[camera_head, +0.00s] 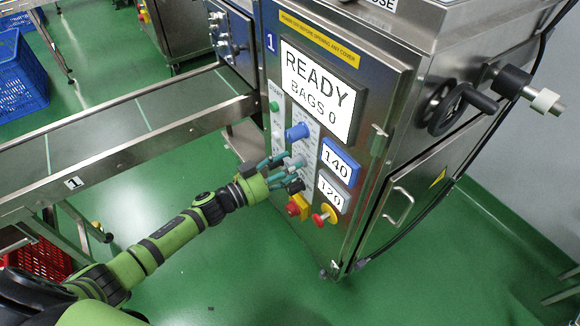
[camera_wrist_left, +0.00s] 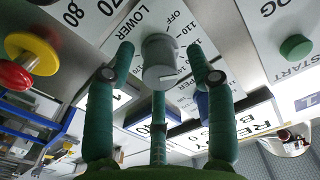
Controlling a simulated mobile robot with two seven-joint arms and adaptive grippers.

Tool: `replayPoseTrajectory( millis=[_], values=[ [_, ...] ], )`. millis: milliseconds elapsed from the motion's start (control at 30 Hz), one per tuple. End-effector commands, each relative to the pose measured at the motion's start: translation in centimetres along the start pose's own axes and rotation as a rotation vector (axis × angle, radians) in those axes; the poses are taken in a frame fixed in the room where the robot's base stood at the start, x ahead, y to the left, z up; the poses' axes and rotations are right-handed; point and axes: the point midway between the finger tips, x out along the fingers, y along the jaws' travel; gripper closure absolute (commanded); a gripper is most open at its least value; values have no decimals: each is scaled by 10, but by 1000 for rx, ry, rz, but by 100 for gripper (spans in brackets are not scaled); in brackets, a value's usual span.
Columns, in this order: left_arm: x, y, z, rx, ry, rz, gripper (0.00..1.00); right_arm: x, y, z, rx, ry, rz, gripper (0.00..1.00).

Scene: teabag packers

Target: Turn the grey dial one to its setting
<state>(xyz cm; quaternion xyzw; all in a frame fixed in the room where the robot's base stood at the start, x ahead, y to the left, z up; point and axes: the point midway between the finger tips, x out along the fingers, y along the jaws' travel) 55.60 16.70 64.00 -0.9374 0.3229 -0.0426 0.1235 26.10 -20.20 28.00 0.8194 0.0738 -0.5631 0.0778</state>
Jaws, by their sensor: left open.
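The grey dial (camera_head: 297,161) is on the machine's front panel, below the blue dial (camera_head: 297,131) and left of a grey display reading 120 (camera_head: 331,190). My left gripper (camera_head: 283,170) is at the panel, partly covering the grey dial's scale. In the left wrist view the grey dial (camera_wrist_left: 160,60) sits between the spread fingertips of my open left gripper (camera_wrist_left: 160,58). A visible gap separates it from the side fingers, with a third finger below it. A pale mark shows near the dial's lower edge. My right gripper is out of view.
A large screen (camera_head: 318,90) reads READY, BAGS 0. A blue display (camera_head: 340,162) reads 140. A green start button (camera_head: 274,106) is above left. Red knobs, one a mushroom button on yellow (camera_head: 323,216), lie just below my gripper. A conveyor (camera_head: 100,155) runs left.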

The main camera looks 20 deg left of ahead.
Motion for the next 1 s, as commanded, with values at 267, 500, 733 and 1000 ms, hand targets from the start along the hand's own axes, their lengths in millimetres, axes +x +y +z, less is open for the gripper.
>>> replayPoseTrajectory(
  millis=[267,500,733,1000],
  values=[
    [9,0,0,0,0,-1,45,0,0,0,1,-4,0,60],
    [9,0,0,0,-1,-1,97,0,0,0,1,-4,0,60],
    [9,0,0,2,0,-1,100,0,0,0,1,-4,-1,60],
    [9,0,0,68,0,-1,100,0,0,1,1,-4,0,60]
  ],
)
